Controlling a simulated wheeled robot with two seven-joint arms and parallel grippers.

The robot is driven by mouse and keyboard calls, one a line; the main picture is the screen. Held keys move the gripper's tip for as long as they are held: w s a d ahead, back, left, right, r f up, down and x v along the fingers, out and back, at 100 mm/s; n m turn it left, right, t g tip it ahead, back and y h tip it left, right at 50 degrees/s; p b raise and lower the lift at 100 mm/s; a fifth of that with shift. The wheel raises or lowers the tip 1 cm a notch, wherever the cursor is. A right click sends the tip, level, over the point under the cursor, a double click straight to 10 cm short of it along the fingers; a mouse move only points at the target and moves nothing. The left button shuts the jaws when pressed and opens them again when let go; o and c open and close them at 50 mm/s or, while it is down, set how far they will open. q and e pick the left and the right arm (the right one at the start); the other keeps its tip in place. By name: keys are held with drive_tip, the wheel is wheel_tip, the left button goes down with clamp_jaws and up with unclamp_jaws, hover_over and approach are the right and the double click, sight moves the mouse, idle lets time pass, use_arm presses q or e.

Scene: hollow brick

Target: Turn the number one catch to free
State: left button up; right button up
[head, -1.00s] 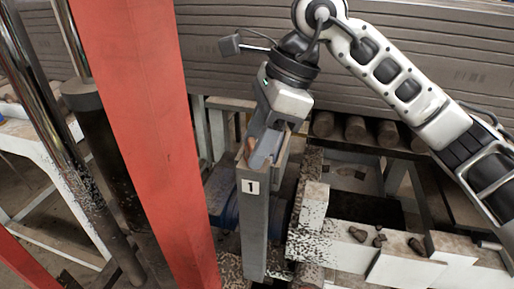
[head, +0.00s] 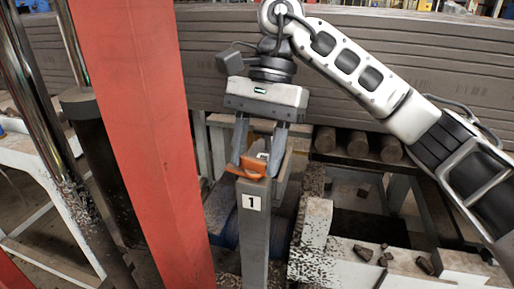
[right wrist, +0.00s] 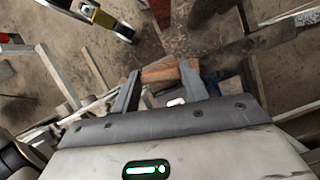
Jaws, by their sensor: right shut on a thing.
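A grey upright post (head: 254,240) carries a white plate with the number 1 (head: 251,202). On its top sits an orange catch (head: 246,171), lying across the post with one end out past its left side. My right gripper (head: 257,162) points down from above and is shut on the catch, one finger on each side. In the right wrist view the catch (right wrist: 160,73) shows as an orange-brown bar between the fingertips. The fingers hide part of it. My left gripper is not in view in the head view.
A large red beam (head: 140,140) stands close to the left of the post. Stacked grey slabs (head: 400,70) form a wall behind. At right is a pale frame (head: 350,265) with several dark lumps on it.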

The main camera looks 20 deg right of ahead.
drive_tip(key=shift+r+n+h+p, duration=0.25)
drive_tip(key=shift+n+p, duration=0.2)
drive_tip(key=shift+n, duration=0.45)
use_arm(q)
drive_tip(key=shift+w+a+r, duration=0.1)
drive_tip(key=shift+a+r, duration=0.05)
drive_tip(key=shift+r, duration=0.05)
use_arm(e)
drive_tip(key=shift+w+f+n, duration=0.1)
drive_tip(key=shift+n, duration=0.2)
drive_tip(key=shift+h, duration=0.25)
drive_tip(key=o, duration=1)
drive_tip(key=shift+f, duration=0.1)
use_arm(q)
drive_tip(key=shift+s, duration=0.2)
